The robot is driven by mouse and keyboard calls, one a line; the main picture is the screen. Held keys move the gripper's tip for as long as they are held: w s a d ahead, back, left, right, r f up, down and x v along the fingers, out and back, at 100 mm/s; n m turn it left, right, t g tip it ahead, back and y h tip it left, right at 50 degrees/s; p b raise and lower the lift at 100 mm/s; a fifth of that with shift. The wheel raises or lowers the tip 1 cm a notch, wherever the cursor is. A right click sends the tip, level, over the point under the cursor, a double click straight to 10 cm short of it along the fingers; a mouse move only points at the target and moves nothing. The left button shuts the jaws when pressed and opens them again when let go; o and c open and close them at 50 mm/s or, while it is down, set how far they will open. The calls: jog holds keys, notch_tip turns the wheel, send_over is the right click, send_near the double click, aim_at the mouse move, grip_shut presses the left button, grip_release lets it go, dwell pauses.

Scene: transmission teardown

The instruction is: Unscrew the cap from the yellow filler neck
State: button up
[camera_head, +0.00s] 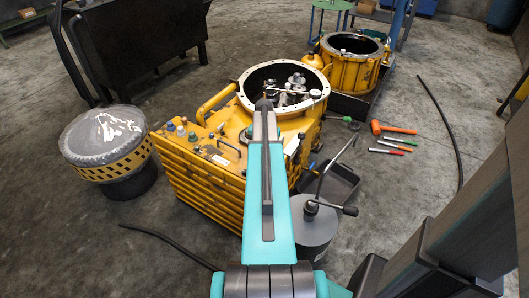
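A yellow transmission housing (190,178) stands in the middle, with a wide round opening at its top. A bent yellow pipe (215,101) rises along its left side; I cannot tell whether it is the filler neck. Small coloured caps, among them a green one (192,136), sit on the housing's left top. Which one, if any, is the filler cap is too small to tell. My teal arm reaches over the housing's front and hides part of it. Its narrow far end is in front of the opening's rim. My gripper's fingers cannot be made out.
A drum with a grey lid (108,135) stands at left. A second yellow housing (350,65) is behind right. A grey cylinder with a bent handle (313,222) and a dark tray (338,182) are right of my arm. Orange-handled tools and a hose lie on the right floor.

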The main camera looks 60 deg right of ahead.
dwell(0.3)
jog(key=o, duration=1.8)
jog(key=shift+o, duration=0.2)
jog(key=shift+r, duration=0.1)
jog(key=shift+r+p, duration=1.6)
jog(key=shift+r, duration=0.55)
jog(key=shift+r, duration=0.1)
